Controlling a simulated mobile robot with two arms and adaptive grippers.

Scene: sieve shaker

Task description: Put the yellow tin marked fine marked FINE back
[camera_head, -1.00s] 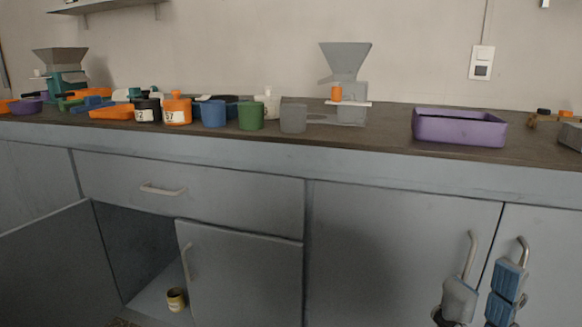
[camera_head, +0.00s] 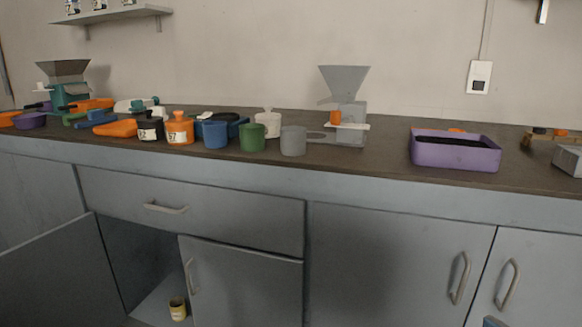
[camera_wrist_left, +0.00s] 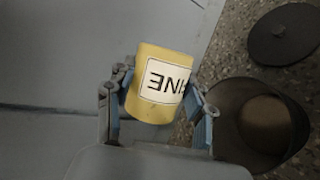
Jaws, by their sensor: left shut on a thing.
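In the left wrist view my left gripper (camera_wrist_left: 160,105) is shut on a yellow tin (camera_wrist_left: 158,107). The tin's white label shows upside-down letters reading as part of FINE. The gripper's two blue-padded fingers press on its sides. Neither this tin nor the left gripper shows in the head view. There, another small yellow tin (camera_head: 178,308) with a pale label stands on the floor of the open low cupboard (camera_head: 150,307); its marking is too small to read. Only a blue bit of what looks like my right gripper (camera_head: 494,322) shows at the bottom right edge.
Cups, tins and trays crowd the counter's left, with a grey hopper machine (camera_head: 345,95) and purple tray (camera_head: 455,155). A dark round bin (camera_wrist_left: 225,95) stands on the speckled floor.

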